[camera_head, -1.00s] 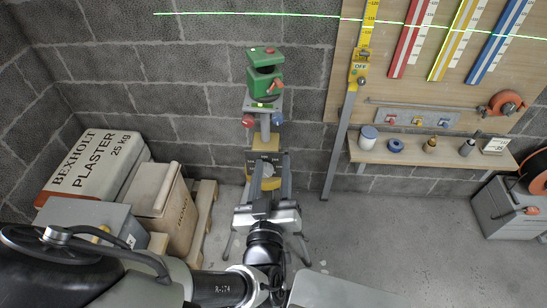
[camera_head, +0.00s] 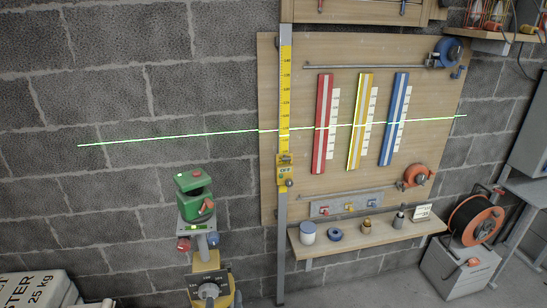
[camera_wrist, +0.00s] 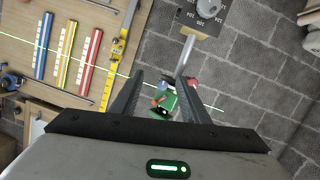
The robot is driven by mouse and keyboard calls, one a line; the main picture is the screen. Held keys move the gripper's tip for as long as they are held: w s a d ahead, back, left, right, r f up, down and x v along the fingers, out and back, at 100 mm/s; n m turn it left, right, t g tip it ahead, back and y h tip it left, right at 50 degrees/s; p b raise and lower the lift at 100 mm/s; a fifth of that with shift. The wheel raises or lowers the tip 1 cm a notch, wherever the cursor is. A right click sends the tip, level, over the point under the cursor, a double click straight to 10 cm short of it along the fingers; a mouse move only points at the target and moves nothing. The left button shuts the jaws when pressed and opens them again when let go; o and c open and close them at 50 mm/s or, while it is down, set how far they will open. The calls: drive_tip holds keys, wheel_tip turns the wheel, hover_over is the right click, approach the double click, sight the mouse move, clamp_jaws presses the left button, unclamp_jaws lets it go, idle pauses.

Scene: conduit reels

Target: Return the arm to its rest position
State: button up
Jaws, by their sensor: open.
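My gripper (camera_wrist: 161,78) shows only in the wrist view, its two dark fingers spread apart with nothing held. Beyond and between the fingers is the green laser level (camera_wrist: 168,98), seen from a distance and roughly upside down. My arm and gripper are out of the head view. There the same green laser level (camera_head: 194,197) sits upright on its stand (camera_head: 209,287), which has red and blue knobs and a dial. A bright green line crosses the wall and the board.
A wooden board (camera_head: 433,100) holds red, yellow and blue strips and a yellow measuring staff (camera_head: 285,95). A shelf (camera_head: 370,240) below carries small containers. An orange reel (camera_head: 475,222) stands at right. Plaster bags (camera_head: 35,290) are at lower left. Open floor lies below the shelf.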

drive_tip(key=w+d+r+m+g+y+p, duration=0.1)
drive_tip(key=w+d+r+m+g, duration=0.2)
drive_tip(key=r, duration=0.5)
drive_tip(key=w+d+r+m+g+y+p, duration=0.1)
drive_tip(key=d+r+g, duration=0.3)
drive_tip(key=r+g, duration=0.25)
drive_tip(key=s+d+r+h, duration=0.1)
drive_tip(key=s+d+r, duration=0.2)
drive_tip(key=d, duration=0.3)
drive_tip(key=s+d+r+h+p, duration=0.1)
drive_tip(key=s+d+r, duration=0.3)
drive_tip(key=d, duration=0.3)
drive_tip(key=s+d+r+h, duration=0.2)
drive_tip(key=s+d+r, duration=0.1)
drive_tip(key=d+r, duration=0.2)
drive_tip(key=shift+s+d, duration=0.3)
drive_tip(key=shift+d, duration=0.45)
drive_tip(key=shift+r, duration=0.1)
